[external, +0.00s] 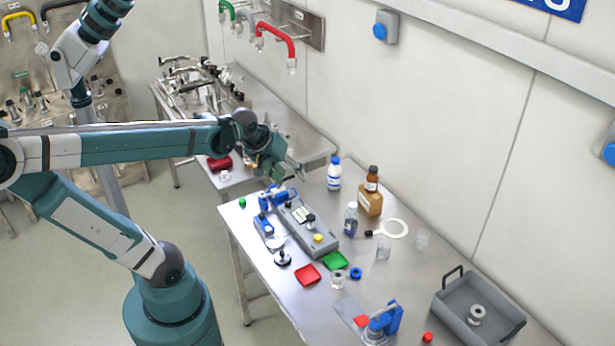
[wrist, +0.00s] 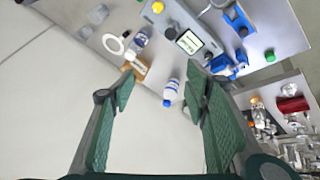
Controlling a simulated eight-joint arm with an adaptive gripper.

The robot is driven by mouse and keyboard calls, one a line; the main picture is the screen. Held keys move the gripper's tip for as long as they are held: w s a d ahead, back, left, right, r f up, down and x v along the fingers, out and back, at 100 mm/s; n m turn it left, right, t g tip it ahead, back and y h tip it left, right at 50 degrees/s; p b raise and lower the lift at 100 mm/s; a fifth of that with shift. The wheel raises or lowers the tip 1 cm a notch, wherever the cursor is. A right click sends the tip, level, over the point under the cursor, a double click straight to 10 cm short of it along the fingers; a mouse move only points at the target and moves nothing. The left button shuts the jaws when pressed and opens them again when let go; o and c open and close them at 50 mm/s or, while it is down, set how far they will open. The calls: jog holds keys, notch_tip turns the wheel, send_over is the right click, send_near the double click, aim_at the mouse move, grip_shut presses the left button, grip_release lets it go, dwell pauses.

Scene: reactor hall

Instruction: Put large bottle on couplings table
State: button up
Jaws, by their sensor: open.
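Several bottles stand upright along the wall side of the near table. A white bottle with a blue cap and blue label (external: 334,173) is at its far end; it shows between my fingers in the wrist view (wrist: 170,91). I cannot tell for sure which one is the large bottle. My gripper (external: 292,172) is open and empty, above the near table's far end, left of and apart from the white bottle. A second table (external: 262,100) behind holds metal couplings (external: 190,80).
A grey device (external: 309,230) with blue clamps fills the near table's middle. Red and green pads (external: 335,260), glass beakers and a grey tray (external: 452,298) lie further forward. A red object (external: 219,163) lies on the couplings table's near end; bare surface shows along its right side.

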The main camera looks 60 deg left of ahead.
jog(key=s+d+f+m+t, duration=0.1)
jog(key=s+d+f+m, duration=0.1)
jog(key=s+d+m, duration=0.5)
jog(key=shift+s+d+f+m+h, duration=0.15)
jog(key=shift+s+d+m+h, duration=0.2)
jog(key=shift+d, duration=0.4)
